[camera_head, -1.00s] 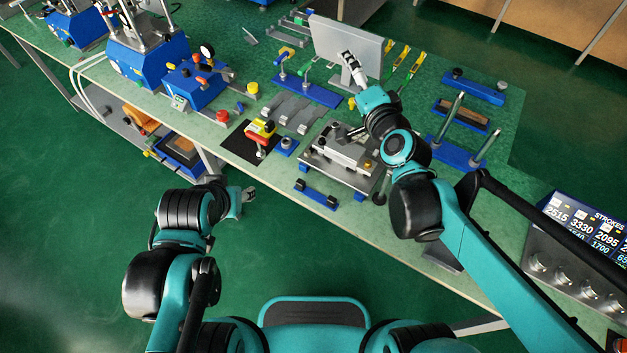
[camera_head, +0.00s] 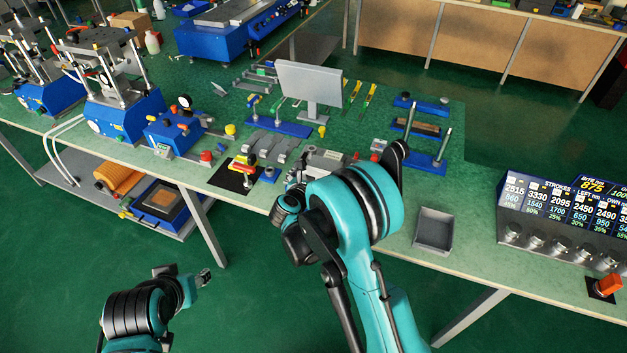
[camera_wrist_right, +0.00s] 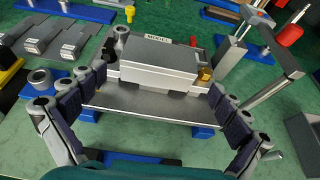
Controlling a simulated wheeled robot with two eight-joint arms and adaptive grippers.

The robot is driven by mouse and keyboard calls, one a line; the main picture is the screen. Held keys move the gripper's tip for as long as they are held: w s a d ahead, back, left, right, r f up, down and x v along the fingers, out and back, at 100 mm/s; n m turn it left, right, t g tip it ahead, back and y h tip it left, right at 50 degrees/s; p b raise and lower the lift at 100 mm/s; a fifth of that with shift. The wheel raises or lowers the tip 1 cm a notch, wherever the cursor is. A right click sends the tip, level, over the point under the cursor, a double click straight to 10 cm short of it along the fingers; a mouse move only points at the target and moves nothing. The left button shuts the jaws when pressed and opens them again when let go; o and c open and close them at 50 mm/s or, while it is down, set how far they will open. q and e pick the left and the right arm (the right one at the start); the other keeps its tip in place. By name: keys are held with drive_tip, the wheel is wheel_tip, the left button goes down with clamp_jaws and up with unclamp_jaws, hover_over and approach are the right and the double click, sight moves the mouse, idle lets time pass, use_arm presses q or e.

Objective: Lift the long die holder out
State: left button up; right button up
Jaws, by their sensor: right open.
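A long silver block with a small label, which looks like the long die holder (camera_wrist_right: 160,65), lies on a grey metal plate (camera_wrist_right: 150,105) in the right wrist view.
A monitor (camera_head: 308,85) stands behind the block. A blue base with two upright posts (camera_head: 425,158) is to the right. A yellow-and-red tool (camera_head: 242,165) and grey plates (camera_head: 268,145) are left. An empty grey tray (camera_head: 434,230) lies at the front right.

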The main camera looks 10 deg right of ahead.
sight(324, 167)
drive_tip(key=b+x, duration=0.1)
drive_tip(key=x, duration=0.5)
drive_tip(key=shift+w+d, duration=0.1)
drive_tip(key=shift+d, duration=0.05)
drive_tip(key=shift+c, duration=0.3)
drive_tip(key=c, duration=1.5)
drive_tip(key=shift+r+p, duration=1.5)
drive_tip(key=shift+r, duration=1.5)
wheel_tip(324, 167, up, 7)
drive_tip(key=p, duration=0.4)
drive_tip(key=s+a+n+y+b, duration=0.1)
drive_tip(key=s, duration=0.5)
drive_tip(key=s+a+n+t+y+b, duration=0.1)
drive_tip(key=s, duration=0.5)
drive_tip(key=s+a+n+y+b, duration=0.1)
drive_tip(key=s+b, duration=0.1)
drive_tip(key=s, duration=0.4)
drive_tip(key=shift+r+t, duration=0.35)
drive_tip(key=shift+t, duration=0.05)
